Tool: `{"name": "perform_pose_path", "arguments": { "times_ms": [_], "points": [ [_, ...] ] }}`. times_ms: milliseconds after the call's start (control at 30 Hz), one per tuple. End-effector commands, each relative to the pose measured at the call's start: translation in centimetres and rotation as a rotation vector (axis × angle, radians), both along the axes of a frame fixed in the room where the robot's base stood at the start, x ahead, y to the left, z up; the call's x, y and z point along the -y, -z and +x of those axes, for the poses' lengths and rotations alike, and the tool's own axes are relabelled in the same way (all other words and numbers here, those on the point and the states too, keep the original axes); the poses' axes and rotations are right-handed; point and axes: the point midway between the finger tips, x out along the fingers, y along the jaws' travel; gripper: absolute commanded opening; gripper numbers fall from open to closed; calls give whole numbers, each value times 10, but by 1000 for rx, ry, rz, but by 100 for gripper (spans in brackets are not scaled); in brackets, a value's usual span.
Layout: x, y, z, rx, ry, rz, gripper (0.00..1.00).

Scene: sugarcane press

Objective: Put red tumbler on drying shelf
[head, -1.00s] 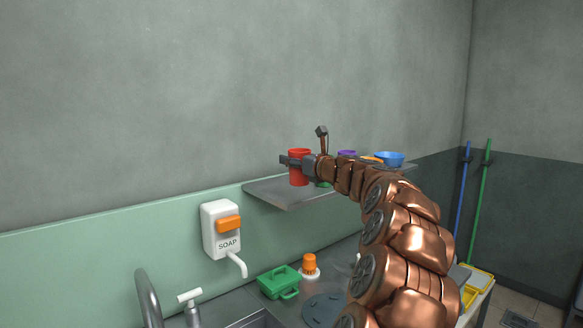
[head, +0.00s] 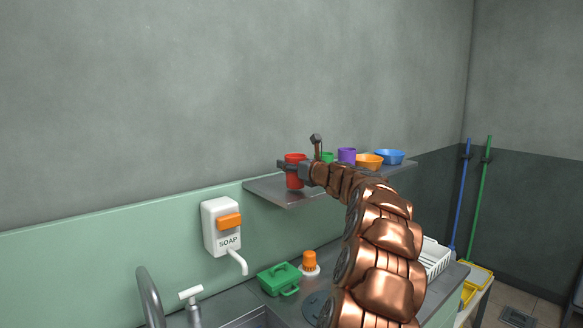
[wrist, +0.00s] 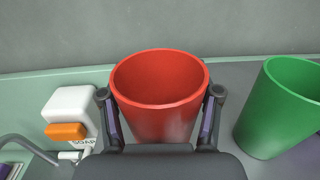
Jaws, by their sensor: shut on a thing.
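The red tumbler (head: 294,179) is upright at the left part of the drying shelf (head: 267,189) in the head view. My gripper (head: 294,164) is shut on it from the side. In the wrist view the red tumbler (wrist: 160,75) stands between the two fingers of my gripper (wrist: 160,95), its open rim facing up. Its lower part is hidden there by the gripper. I cannot tell whether its base touches the shelf or hangs just above it.
On the shelf to the right are a green cup (head: 327,157), a purple cup (head: 347,155), an orange bowl (head: 369,160) and a blue bowl (head: 390,156). The soap dispenser (head: 221,227) is on the wall at lower left. A green box (head: 279,278) stands on the counter below.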

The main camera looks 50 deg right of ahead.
Motion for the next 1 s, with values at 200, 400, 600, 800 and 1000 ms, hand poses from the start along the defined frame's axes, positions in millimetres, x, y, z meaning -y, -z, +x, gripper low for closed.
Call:
{"name": "perform_pose_path", "arguments": {
  "times_ms": [200,400,600,800,1000],
  "points": [
    [0,8,0,0,0,-1,29],
    [0,8,0,1,0,-1,29],
    [0,11,0,1,0,-1,69],
    [0,11,0,1,0,-1,88],
    [0,11,0,1,0,-1,88]
  ]
}}
